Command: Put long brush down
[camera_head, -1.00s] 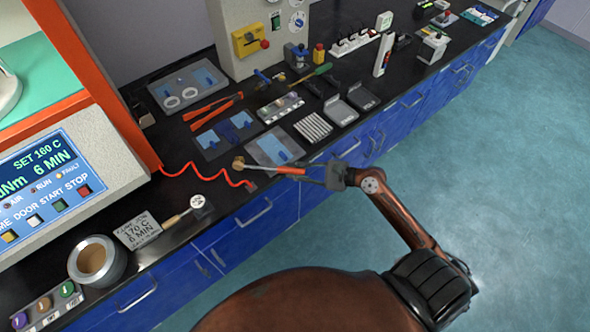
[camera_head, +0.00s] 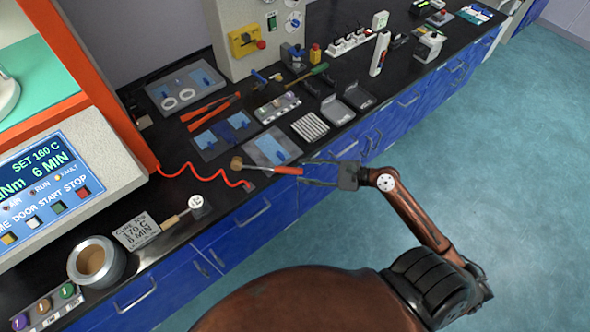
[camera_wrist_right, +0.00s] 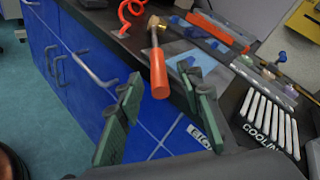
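The long brush, with an orange handle (camera_head: 286,170) and a tan-brass head (camera_head: 237,163), lies at the front edge of the black counter. Its head is over the counter and its handle points out past the edge. My right gripper (camera_head: 304,172) is just beyond the handle's end, with its fingers spread. In the right wrist view, the orange handle (camera_wrist_right: 158,75) shows ahead of and between the two green-padded fingers (camera_wrist_right: 160,85), apart from both. My left gripper is not in view.
A grey tray with a blue sheet (camera_head: 265,154) is right beside the brush. A red coiled cord (camera_head: 205,173) runs to its left. A ribbed white rack (camera_head: 310,126) and dark trays are further right. Blue drawers (camera_head: 265,215) form the front; open floor (camera_head: 480,170) lies right.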

